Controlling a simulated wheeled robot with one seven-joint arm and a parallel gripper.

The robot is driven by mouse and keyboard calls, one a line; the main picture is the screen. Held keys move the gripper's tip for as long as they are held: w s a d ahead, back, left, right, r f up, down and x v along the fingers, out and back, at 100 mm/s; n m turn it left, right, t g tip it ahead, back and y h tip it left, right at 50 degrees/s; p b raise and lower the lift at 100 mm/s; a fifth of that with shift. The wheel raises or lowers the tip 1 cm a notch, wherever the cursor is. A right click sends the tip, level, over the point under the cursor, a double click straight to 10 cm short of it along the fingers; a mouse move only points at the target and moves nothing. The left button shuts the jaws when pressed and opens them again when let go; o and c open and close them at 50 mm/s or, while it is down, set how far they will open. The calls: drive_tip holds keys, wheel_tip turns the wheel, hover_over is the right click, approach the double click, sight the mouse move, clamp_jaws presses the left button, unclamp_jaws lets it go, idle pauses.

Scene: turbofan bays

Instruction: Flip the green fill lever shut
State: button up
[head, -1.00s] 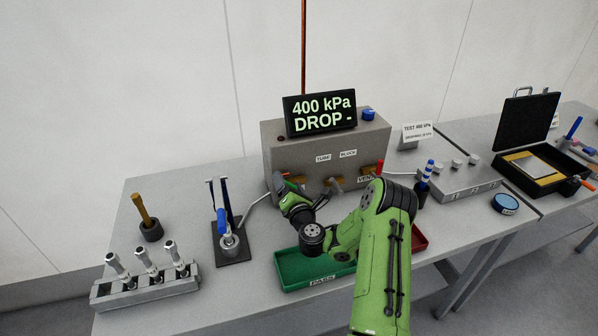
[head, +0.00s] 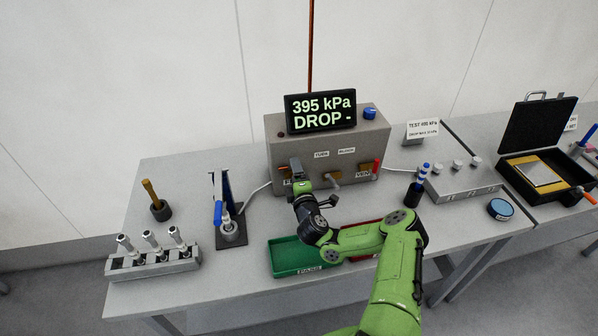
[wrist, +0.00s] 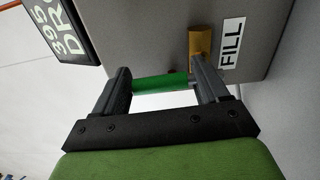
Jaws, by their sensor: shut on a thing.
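The green fill lever (wrist: 160,84) lies across the space between my gripper's fingers in the wrist view. My gripper (wrist: 162,70) is shut on it, one finger at each end. The lever is beside a brass fitting (wrist: 200,45) and the FILL label (wrist: 232,42) on the grey test box. In the head view my gripper (head: 296,172) is at the left of the box front (head: 335,155) and hides the lever. The display (head: 320,111) on the box reads 395 kPa, DROP -.
A grey lever (head: 332,177) and a red vent lever (head: 376,167) are on the box front, right of my gripper. A green PASS tray (head: 290,258) and a red tray lie below my arm. A clamp stand (head: 231,232) is to the left.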

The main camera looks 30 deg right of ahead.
drive_tip(key=shift+d+m, duration=0.15)
drive_tip(key=shift+m, duration=0.15)
drive_tip(key=o, duration=1.4)
drive_tip(key=shift+o, duration=0.2)
